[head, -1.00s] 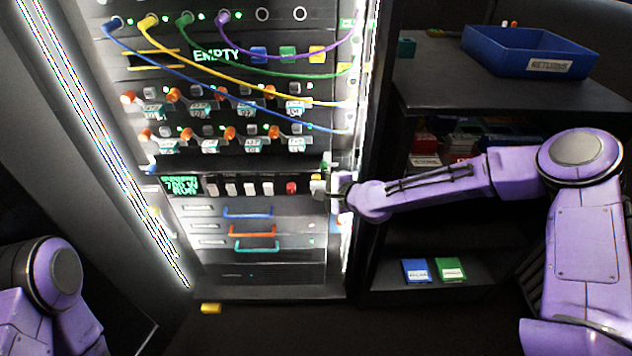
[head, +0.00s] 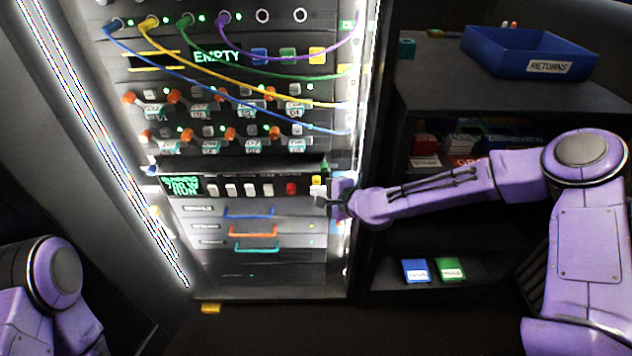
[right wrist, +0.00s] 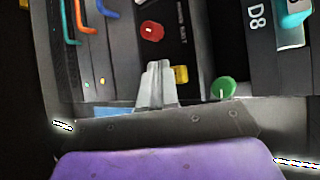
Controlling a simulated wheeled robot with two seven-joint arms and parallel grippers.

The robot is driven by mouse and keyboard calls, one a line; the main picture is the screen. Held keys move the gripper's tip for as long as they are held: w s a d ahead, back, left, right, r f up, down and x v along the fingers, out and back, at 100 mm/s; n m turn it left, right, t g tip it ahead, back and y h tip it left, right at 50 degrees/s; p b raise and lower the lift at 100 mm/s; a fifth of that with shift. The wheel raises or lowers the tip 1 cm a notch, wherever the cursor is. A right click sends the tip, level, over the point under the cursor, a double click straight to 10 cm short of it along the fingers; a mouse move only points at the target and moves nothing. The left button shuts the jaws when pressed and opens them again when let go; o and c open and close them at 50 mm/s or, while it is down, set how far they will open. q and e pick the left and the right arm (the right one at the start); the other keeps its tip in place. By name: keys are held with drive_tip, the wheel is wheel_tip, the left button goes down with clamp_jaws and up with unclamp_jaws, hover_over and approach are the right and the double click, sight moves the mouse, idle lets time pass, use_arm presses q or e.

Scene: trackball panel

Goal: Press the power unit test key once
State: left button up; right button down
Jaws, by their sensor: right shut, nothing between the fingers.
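The power unit (head: 237,187) is a dark panel in the rack with a green-lit display (head: 182,186), several white keys (head: 232,189), a black key, a red key (head: 291,188) and a yellow key (head: 316,181). I cannot read which label marks the test key. My right gripper (head: 322,201) is shut and empty, just below the yellow key at the unit's right end. In the right wrist view its fingertips (right wrist: 158,68) are beside the yellow key (right wrist: 181,75), partly overlapping it; contact cannot be told. The red key (right wrist: 151,31) is clear. My left gripper is out of view.
Blue, orange and teal handles (head: 252,231) sit on drawers below the unit. A green knob (right wrist: 223,87) is close to my right fingers. Cables (head: 250,85) hang across the upper rack. A shelf with a blue returns bin (head: 528,52) stands right.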

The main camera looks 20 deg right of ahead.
drive_tip(key=shift+s+a+p, duration=0.15)
drive_tip(key=shift+s+a, duration=0.1)
drive_tip(key=shift+s, duration=0.55)
drive_tip(key=shift+s+a+p, duration=0.15)
drive_tip(key=shift+s+a, duration=0.05)
drive_tip(key=shift+s, duration=0.6)
drive_tip(key=shift+s+a+p, duration=0.15)
drive_tip(key=shift+s+a, duration=0.1)
drive_tip(key=shift+s, duration=0.55)
